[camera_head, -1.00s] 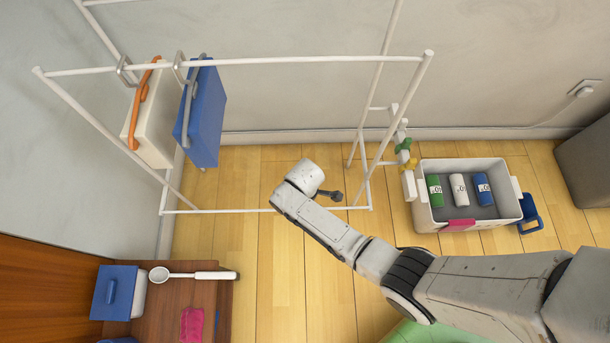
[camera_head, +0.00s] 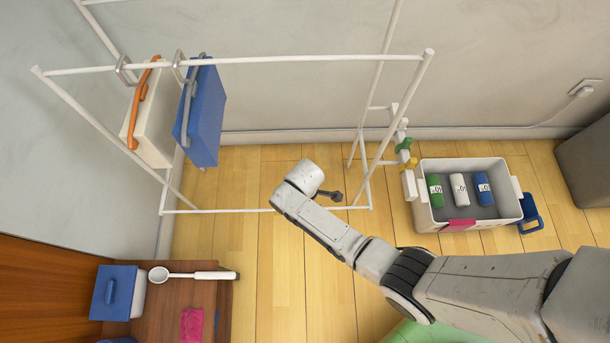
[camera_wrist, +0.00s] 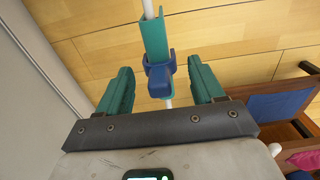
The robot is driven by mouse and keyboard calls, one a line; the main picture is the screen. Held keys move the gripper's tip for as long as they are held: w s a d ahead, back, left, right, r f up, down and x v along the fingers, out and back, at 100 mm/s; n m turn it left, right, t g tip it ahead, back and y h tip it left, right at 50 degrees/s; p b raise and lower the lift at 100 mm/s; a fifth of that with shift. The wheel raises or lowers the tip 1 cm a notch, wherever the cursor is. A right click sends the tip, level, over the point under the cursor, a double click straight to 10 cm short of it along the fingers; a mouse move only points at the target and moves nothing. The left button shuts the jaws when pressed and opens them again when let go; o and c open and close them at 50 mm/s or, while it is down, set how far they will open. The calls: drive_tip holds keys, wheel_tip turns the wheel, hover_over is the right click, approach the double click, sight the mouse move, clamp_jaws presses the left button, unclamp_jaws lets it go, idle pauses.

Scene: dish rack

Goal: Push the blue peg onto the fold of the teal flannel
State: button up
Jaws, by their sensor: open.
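In the wrist view the teal flannel (camera_wrist: 154,38) hangs as a narrow strip along a thin white rod. The blue peg (camera_wrist: 160,74) sits at the strip's near end, with a little teal showing just below it. I cannot tell how far the peg grips the fold. My gripper (camera_wrist: 160,66) is open, with one teal finger on each side of the peg and a visible gap to both. Nothing is held between the fingers. In the head view my arm's end is in front of the rack, and the fingers, peg and flannel cannot be made out there.
The white rack (camera_head: 290,60) carries a white bag and a blue bag (camera_head: 205,115) at the left. A grey bin (camera_head: 470,165) with several rolls stands right. A wooden table (camera_head: 170,318) with a blue box and ladle is at lower left. Floor between is clear.

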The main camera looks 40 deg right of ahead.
wheel_tip(320, 180, up, 11)
drive_tip(key=p, duration=0.4)
drive_tip(key=shift+f, duration=0.1)
idle(0.9)
drive_tip(key=s+d+r+m+p, duration=0.2)
drive_tip(key=s+r, duration=0.3)
drive_tip(key=r, duration=0.4)
drive_tip(key=s+d+r+m+p, duration=0.3)
drive_tip(key=s+r+m+p, duration=0.2)
drive_tip(key=r, duration=0.3)
drive_tip(key=s+d+r+m+t+p, duration=0.1)
drive_tip(key=s+d+r+m+p, duration=0.1)
drive_tip(key=s+r, duration=0.4)
wheel_tip(320, 180, up, 4)
drive_tip(key=shift+s+d+f+m+p, duration=0.15)
drive_tip(key=shift+s+d+m+p, duration=0.2)
drive_tip(key=shift+m+p, duration=0.65)
drive_tip(key=shift+w, duration=0.1)
